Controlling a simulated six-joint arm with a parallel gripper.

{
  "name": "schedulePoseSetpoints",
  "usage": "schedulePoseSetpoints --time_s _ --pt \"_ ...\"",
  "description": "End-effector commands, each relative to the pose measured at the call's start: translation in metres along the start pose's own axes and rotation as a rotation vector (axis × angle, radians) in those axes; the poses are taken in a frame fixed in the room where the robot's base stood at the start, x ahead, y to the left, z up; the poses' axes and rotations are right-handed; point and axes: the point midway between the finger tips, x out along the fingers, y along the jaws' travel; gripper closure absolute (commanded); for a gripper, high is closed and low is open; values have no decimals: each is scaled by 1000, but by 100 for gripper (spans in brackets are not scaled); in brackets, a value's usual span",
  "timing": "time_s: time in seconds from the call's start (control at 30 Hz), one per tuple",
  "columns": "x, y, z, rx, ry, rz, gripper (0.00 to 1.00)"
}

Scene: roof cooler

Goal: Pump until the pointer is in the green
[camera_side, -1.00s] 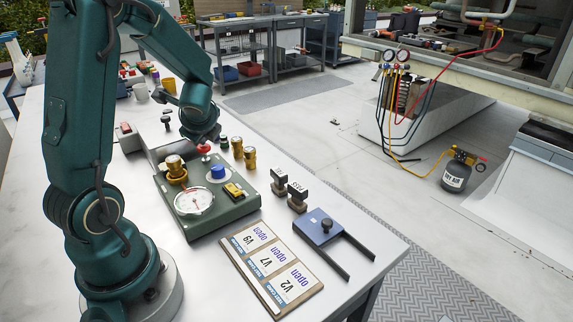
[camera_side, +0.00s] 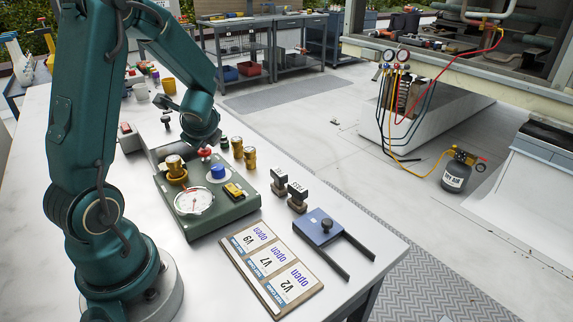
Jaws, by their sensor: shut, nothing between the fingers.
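A green-grey box (camera_side: 222,219) lies on the white bench. On its top is a round white gauge (camera_side: 194,203) with a thin reddish pointer; the picture is too small to tell which band the pointer is in. A red pump knob (camera_side: 205,153) stands at the box's far edge. My gripper (camera_side: 206,146) is shut and empty, right over the red knob and seemingly touching it; its fingertips are mostly hidden. A blue knob (camera_side: 217,172), a brass fitting (camera_side: 175,168) and a yellow part (camera_side: 235,190) are also on the box.
Brass fittings (camera_side: 249,157) stand behind the box. Dark tagged blocks (camera_side: 297,197), a blue forked plate (camera_side: 322,229) and a board of three "open" cards (camera_side: 271,263) lie to the right and front. The bench's right edge is close beyond them.

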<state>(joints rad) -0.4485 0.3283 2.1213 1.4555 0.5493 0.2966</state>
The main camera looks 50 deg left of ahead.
Motion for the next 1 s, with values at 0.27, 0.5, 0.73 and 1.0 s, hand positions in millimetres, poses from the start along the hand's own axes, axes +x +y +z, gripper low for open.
schedulePoseSetpoints --time_s 0.27,0.5,0.73,1.0 --pt "2 3 -3 2 4 3 100" --pt "4 4 -5 2 6 3 100" --pt "4 4 -5 1 6 2 100" --pt "-2 0 0 -4 4 1 100"
